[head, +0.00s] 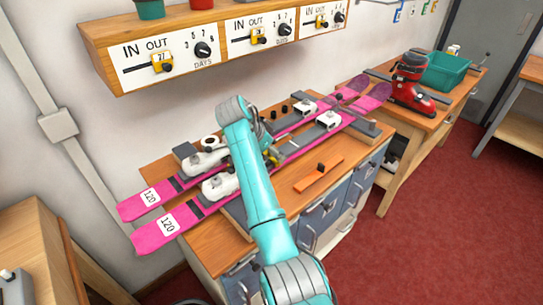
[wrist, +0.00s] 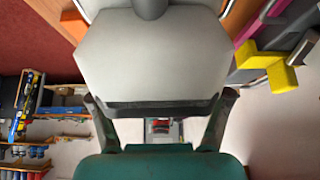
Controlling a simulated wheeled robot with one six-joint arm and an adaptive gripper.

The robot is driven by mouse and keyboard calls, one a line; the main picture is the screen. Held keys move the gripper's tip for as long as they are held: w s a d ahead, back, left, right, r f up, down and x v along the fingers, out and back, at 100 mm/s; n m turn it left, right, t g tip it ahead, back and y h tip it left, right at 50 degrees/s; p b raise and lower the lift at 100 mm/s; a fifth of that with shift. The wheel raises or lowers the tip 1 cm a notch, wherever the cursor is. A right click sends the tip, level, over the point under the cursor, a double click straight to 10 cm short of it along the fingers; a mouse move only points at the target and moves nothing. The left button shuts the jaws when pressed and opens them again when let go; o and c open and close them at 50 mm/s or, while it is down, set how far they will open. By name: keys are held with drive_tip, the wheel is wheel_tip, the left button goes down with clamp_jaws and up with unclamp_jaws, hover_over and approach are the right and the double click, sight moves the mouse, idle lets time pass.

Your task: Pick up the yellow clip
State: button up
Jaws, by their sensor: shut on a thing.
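A yellow cross-shaped piece, which looks like the yellow clip (wrist: 278,72), is at the right of the wrist view. It lies by grey bars and a pink strip, to the right of and outside my fingers. My gripper (wrist: 160,103) shows there with two dark fingers set wide apart. A large pale grey block (wrist: 150,60) with a dark edge spans the space between them, and the fingers appear shut on it. In the head view a little yellow shows just right of my arm by the skis. My arm hides my gripper there.
Two pink skis (head: 167,228) with white bindings lie along the wooden bench. An orange bar (head: 318,175) lies on its clear front part. A panel shelf (head: 230,45) with dials overhangs it. A red boot (head: 410,80) and a green tub (head: 444,72) stand on the far bench.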

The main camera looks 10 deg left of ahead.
wheel_tip(320, 180, up, 16)
idle(1.7)
